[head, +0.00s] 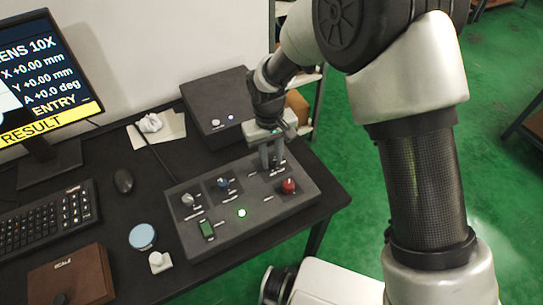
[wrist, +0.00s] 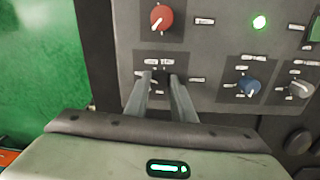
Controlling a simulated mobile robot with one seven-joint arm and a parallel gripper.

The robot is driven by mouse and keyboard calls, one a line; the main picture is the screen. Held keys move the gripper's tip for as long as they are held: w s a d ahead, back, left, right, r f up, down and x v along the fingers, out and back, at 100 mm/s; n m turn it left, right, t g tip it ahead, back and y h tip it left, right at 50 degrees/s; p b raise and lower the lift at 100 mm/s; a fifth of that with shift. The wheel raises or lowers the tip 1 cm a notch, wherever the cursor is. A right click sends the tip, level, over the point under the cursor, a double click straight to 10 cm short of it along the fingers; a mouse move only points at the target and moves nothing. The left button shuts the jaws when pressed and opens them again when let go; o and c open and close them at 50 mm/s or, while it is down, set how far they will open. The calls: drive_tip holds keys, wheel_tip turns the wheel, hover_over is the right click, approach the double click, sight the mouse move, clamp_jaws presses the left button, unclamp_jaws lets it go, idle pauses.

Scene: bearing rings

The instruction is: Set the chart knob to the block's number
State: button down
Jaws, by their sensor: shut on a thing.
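A grey control panel (head: 262,208) lies on the black desk, with several knobs. My gripper (head: 273,163) reaches down to its back right part. In the wrist view my gripper (wrist: 161,82) has its two fingers close together on either side of a dark knob (wrist: 160,79), which they largely hide. The knob's setting and the labels around it are too small or blurred to read. A small white piece (head: 160,262) stands on the desk in front of the panel. I cannot tell whether it is the block, and no number shows on it.
The panel also has a red knob (wrist: 162,19), a blue knob (wrist: 249,86), a grey knob (wrist: 300,88), a lit green lamp (wrist: 259,22) and a green switch (head: 207,230). A dark box (head: 218,103) stands behind. A blue disc (head: 142,237) and wooden box (head: 75,277) lie in front.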

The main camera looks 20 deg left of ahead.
sight(270, 162)
drive_tip(key=shift+n, duration=0.6)
drive_tip(key=c, duration=1.5)
unclamp_jaws()
drive_tip(key=shift+r, duration=0.1)
drive_tip(key=r+p, duration=0.1)
drive_tip(key=r, duration=1)
drive_tip(key=r+p, duration=0.1)
drive_tip(key=r, duration=0.5)
drive_tip(key=shift+s+a+r+p, duration=0.1)
drive_tip(key=shift+s+a+p, duration=0.1)
drive_tip(key=shift+s+p, duration=0.1)
